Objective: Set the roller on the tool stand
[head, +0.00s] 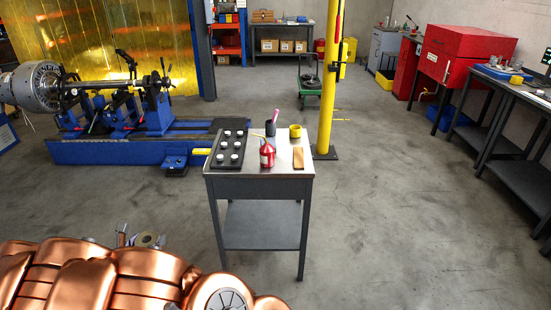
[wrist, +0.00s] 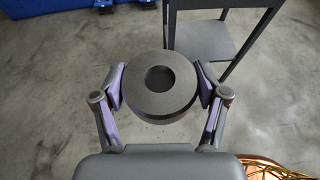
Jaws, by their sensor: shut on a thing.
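The roller, a thick dark grey disc with a round central recess (wrist: 165,104), sits between the two fingers of my gripper (wrist: 160,86) in the wrist view. The fingers, with purple pads, press on its left and right sides. In the head view my copper arm hides most of the gripper; a small part of it and a round piece show above the arm. The tool stand (head: 260,189), a small grey metal table with a lower shelf, stands at mid-picture in the head view, apart from my gripper. Its legs and shelf (wrist: 210,40) show at the wrist view's top.
On the stand's top are a black tray with several white pieces (head: 229,150), a red can (head: 267,155), a dark cup (head: 270,128), a yellow ring (head: 295,131) and a wooden block (head: 298,158). A yellow post (head: 332,90) and a blue machine (head: 130,150) stand behind.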

